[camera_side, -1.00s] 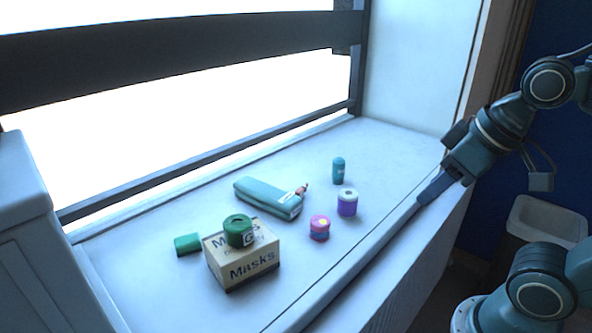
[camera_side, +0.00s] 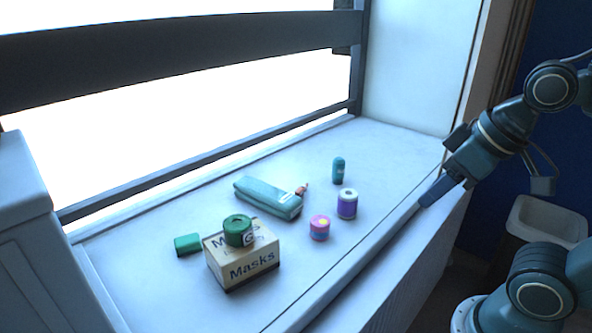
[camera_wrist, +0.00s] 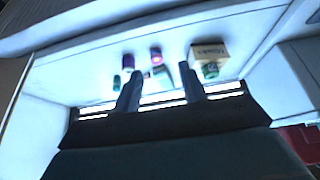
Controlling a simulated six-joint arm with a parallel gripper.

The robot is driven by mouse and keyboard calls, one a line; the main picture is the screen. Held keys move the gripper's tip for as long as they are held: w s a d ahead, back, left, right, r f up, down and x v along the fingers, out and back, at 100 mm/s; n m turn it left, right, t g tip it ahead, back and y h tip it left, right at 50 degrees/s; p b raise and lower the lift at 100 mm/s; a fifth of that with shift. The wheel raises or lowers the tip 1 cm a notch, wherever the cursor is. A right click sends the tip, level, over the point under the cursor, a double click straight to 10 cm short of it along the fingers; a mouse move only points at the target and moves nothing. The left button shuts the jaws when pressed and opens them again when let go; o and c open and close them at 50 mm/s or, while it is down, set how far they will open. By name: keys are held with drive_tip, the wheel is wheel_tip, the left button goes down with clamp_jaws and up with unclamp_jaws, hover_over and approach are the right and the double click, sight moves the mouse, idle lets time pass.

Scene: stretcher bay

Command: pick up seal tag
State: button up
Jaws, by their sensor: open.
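A small reddish piece (camera_side: 302,189), possibly the seal tag, is at the right end of a teal pouch (camera_side: 262,196) on the white sill.
A masks box (camera_side: 243,266) bears a green roll (camera_side: 238,230). A green block (camera_side: 187,244) lies left of it. A pink tub (camera_side: 319,228), a purple-banded tub (camera_side: 347,203) and a teal bottle (camera_side: 338,170) stand right of the pouch. The sill's right end is clear.

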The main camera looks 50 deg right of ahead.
drive_tip(key=shift+w+r, duration=0.1)
drive_tip(key=w+d+r+m+g, duration=0.1)
drive_tip(key=w+r+m, duration=0.35)
drive_tip(key=w, duration=0.65)
drive_tip(key=m+g, duration=0.5)
drive_tip(key=m, duration=0.5)
hover_over(297, 191)
wheel_tip(297, 191, down, 15)
drive_tip(key=shift+w+f, duration=0.15)
drive_tip(key=shift+f, duration=0.3)
drive_tip(key=shift+f, duration=4.3)
